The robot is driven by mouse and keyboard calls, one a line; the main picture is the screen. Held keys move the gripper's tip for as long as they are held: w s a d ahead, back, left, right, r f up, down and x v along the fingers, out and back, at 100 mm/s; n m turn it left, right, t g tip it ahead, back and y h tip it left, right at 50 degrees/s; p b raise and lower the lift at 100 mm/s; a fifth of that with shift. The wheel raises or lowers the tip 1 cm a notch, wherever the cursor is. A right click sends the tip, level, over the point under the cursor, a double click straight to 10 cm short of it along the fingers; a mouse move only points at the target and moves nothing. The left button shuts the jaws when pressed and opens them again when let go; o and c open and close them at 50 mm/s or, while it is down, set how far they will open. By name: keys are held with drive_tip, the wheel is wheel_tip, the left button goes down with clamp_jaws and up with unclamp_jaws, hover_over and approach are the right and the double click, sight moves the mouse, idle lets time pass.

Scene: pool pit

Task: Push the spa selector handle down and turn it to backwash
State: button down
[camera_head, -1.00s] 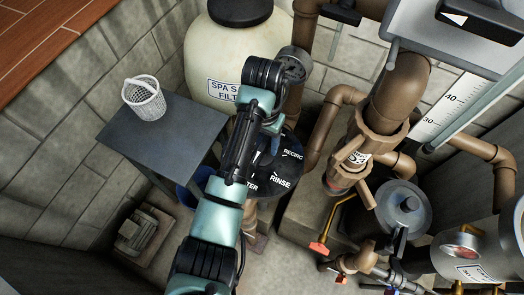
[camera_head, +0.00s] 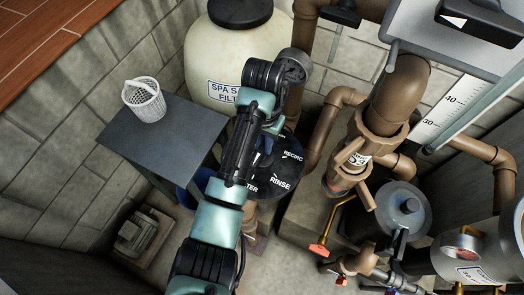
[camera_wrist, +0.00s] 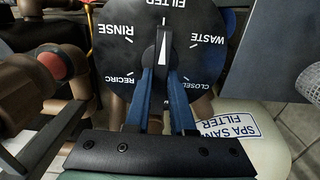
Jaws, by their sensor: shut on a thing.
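The spa selector dial (camera_head: 287,187) is a black disc with white lettering, partly hidden behind my arm in the head view. In the wrist view the dial (camera_wrist: 125,55) shows FILTER, WASTE, CLOSED, RECIRC and RINSE, with the text inverted. The backwash label is not visible. The selector handle (camera_wrist: 163,45) is dark with a white pointer, aimed at FILTER. My gripper (camera_wrist: 164,72) has its blue fingers shut on the handle, one on each side. The fingers and palm hide the near part of the dial. I cannot tell how far down the handle sits.
The cream spa sand filter tank (camera_head: 200,60) stands behind the dial. A grey table (camera_head: 140,155) with a white basket (camera_head: 145,100) is to the left. Brown pipes (camera_head: 325,130), a valve (camera_head: 350,160) and a grey strainer (camera_head: 405,210) crowd the right side.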

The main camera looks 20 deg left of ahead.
drive_tip(key=shift+f+b, duration=0.3)
drive_tip(key=shift+f, duration=0.25)
drive_tip(key=shift+d+r+n+p, duration=0.1)
drive_tip(key=shift+r+n+p, duration=0.1)
drive_tip(key=shift+n+p, duration=0.45)
drive_tip(key=n+p, duration=0.3)
drive_tip(key=n, duration=0.1)
drive_tip(key=shift+n, duration=0.35)
drive_tip(key=n+p, duration=0.1)
drive_tip(key=n, duration=0.2)
drive_tip(key=shift+n+p, duration=0.35)
drive_tip(key=shift+n, duration=0.05)
drive_tip(key=shift+f+n, duration=0.2)
drive_tip(key=shift+n, duration=0.9)
drive_tip(key=c, duration=0.6)
unclamp_jaws()
drive_tip(key=shift+c, duration=0.2)
